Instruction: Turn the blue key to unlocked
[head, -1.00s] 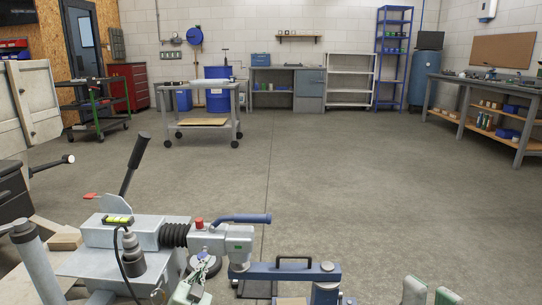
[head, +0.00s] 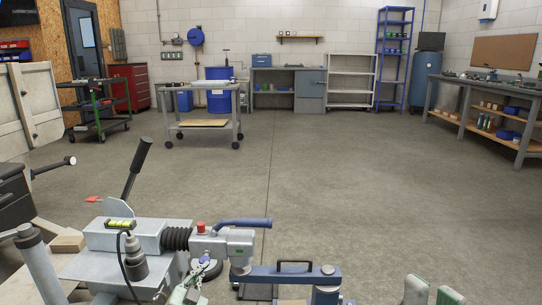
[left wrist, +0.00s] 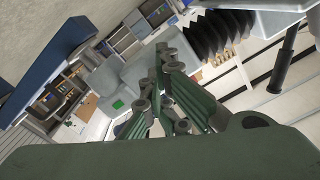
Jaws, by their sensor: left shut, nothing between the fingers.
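The grey trailer coupling (head: 240,243) lies at the bottom of the head view, with a blue handle (head: 243,222) on top and a small green mark. A round lock-like part (head: 206,268) sits under it; I cannot make out the blue key or its angle for certain. My left gripper (head: 193,278) is shut and empty, just below and in front of that round part; contact cannot be told. In the left wrist view its fingers (left wrist: 166,58) point toward the coupling (left wrist: 125,75). My right gripper (head: 432,284) shows at bottom right, fingers apart and empty.
A blue bar with a black grip (head: 295,271) lies right of the coupling. Black bellows (head: 177,239), a red knob (head: 201,226) and the tall handbrake lever (head: 139,160) stand near my left gripper. A wheeled cart (head: 202,127) is farther back; the open floor is clear.

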